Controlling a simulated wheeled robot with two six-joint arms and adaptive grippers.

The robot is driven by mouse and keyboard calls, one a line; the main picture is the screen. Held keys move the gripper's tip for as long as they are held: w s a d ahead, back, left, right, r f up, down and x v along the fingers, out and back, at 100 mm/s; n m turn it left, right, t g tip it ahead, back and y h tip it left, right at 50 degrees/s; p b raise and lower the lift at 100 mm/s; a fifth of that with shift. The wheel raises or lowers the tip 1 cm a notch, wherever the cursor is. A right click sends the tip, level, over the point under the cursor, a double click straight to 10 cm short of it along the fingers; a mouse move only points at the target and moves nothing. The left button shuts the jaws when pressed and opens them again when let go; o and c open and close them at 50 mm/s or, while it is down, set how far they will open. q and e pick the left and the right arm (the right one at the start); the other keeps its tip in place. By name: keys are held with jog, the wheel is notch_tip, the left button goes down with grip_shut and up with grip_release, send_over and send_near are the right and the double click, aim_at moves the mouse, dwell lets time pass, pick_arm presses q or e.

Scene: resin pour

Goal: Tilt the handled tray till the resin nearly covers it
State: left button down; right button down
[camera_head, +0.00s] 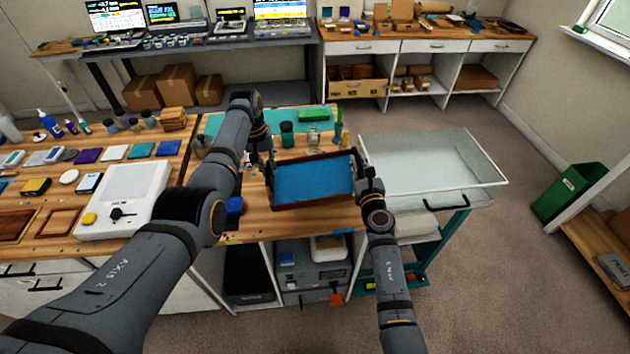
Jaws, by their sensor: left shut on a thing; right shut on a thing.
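The handled tray (313,201) is a dark-framed rectangular tray at the middle of the wooden table, at its right end. Blue resin (312,180) spreads over most of its floor. The tray looks slightly tilted, its right side a little higher. My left gripper (266,174) is shut on the tray's left end. My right gripper (360,184) is shut on its right end. The fingertips are small and partly hidden by the arms and tray. Whether the tray touches the table is hard to tell.
A glass-topped cart (430,160) stands to the right of the table. A white scale (125,198) and sample tiles lie left. A green bin (568,192) stands far right.

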pick_arm(q)
jog(key=f, duration=0.2)
jog(key=f+h, duration=0.1)
jog(key=shift+a+f, duration=0.15)
jog(key=shift+a, duration=0.1)
pick_arm(e)
jog(key=shift+s+a+n, duration=0.1)
jog(key=shift+a+n, duration=0.15)
jog(key=shift+n, duration=0.35)
jog(key=shift+r, duration=0.35)
dwell(1.2)
jog(key=shift+r+m, duration=0.1)
jog(key=shift+m, duration=1)
pick_arm(q)
jog(key=r+y, duration=0.1)
jog(key=r, duration=0.2)
jog(key=r+y, duration=0.1)
jog(key=r, duration=0.1)
jog(key=shift+a+r, duration=0.2)
jog(key=shift+r, duration=0.2)
pick_arm(e)
jog(key=shift+w, duration=0.2)
pick_arm(q)
jog(key=shift+r, duration=0.1)
pick_arm(e)
jog(key=shift+d, duration=0.1)
